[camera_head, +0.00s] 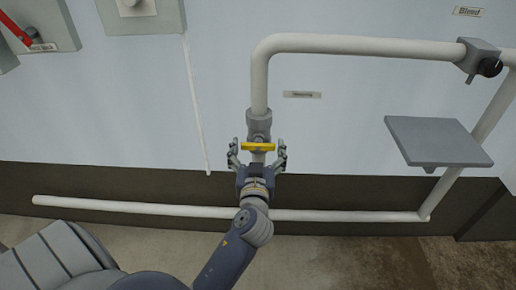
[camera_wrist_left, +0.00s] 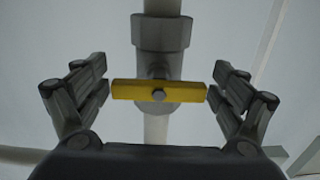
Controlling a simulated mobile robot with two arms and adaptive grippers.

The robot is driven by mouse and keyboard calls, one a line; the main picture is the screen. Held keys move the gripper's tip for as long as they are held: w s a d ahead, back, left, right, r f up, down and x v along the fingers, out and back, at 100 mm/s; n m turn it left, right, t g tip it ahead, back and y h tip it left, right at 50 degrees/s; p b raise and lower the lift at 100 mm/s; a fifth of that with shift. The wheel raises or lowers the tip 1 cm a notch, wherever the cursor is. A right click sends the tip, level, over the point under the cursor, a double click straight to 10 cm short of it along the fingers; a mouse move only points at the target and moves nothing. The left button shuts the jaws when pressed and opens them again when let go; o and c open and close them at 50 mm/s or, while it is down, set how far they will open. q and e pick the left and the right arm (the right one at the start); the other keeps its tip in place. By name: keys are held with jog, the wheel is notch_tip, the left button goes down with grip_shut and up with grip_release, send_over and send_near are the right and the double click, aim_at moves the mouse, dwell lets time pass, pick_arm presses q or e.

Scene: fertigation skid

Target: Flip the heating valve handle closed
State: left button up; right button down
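The heating valve handle (camera_head: 258,146) is a yellow bar lying crosswise on a grey valve body (camera_head: 259,122) on the white vertical pipe. In the left wrist view the yellow handle (camera_wrist_left: 160,90) is level, with a round bolt at its middle. My left gripper (camera_head: 257,156) is open around the valve from below, with one finger at each end of the handle. In the wrist view the left gripper's fingertips (camera_wrist_left: 158,92) sit close to the bar's ends; I cannot tell whether they touch. My right gripper is not in view.
A white pipe (camera_head: 360,45) runs right to a black knob (camera_head: 489,67) by a "Bleed" label (camera_head: 468,11). A grey shelf plate (camera_head: 437,141) juts out at right. A low horizontal pipe (camera_head: 130,207) passes near my left wrist. A red lever (camera_head: 15,29) is at upper left.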

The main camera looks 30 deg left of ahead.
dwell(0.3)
pick_arm(q)
jog(key=shift+s+d, duration=0.1)
jog(key=v, duration=0.7)
jog(key=shift+s, duration=0.15)
dwell(0.3)
